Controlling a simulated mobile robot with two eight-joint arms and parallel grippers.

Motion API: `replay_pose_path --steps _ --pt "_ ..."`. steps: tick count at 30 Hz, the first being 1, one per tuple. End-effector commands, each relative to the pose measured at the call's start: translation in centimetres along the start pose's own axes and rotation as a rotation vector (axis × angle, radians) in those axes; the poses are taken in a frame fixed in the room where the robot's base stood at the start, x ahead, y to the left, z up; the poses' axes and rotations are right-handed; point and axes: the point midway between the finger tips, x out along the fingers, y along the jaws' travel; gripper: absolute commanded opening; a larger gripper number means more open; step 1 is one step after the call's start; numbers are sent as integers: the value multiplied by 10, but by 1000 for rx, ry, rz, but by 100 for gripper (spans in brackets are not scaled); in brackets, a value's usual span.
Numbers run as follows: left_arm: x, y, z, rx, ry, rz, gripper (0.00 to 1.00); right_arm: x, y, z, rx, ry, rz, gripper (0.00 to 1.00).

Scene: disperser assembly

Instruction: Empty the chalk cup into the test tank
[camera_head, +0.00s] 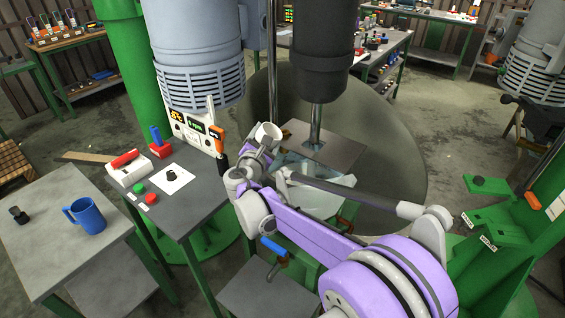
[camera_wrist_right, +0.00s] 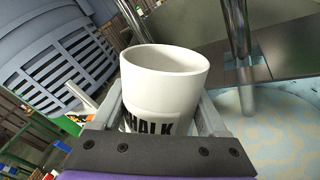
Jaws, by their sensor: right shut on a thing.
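The chalk cup (camera_wrist_right: 165,75) is white, with dark "HALK" lettering visible on its side in the right wrist view. My right gripper (camera_wrist_right: 165,125) is shut on it, with a finger on each side. The cup's mouth faces up, slightly tilted in that view; its contents are hidden. In the head view, the cup (camera_head: 268,132) is held at the end of my purple right arm, beside the test tank (camera_head: 318,200). My left gripper is not in view.
A dark mixer head (camera_head: 322,60) with a steel shaft hangs over a grey plate (camera_head: 335,150) at the tank. A control panel (camera_head: 190,130) stands left of the cup. A blue mug (camera_head: 87,216) stands on the left table (camera_head: 50,250).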

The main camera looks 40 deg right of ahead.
Motion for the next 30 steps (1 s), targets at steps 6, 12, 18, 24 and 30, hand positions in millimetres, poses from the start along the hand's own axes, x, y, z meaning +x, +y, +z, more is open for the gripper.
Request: replay_pose_path --steps 6,12,18,24,30 --pt "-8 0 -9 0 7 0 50 0 -1 10 108 14 1 11" --pt "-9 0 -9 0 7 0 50 0 -2 9 137 18 0 11" --pt "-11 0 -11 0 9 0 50 0 -2 11 163 22 0 11" --pt "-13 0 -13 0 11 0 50 0 -1 12 190 25 0 11" --pt "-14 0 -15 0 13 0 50 0 -1 14 217 29 1 11"
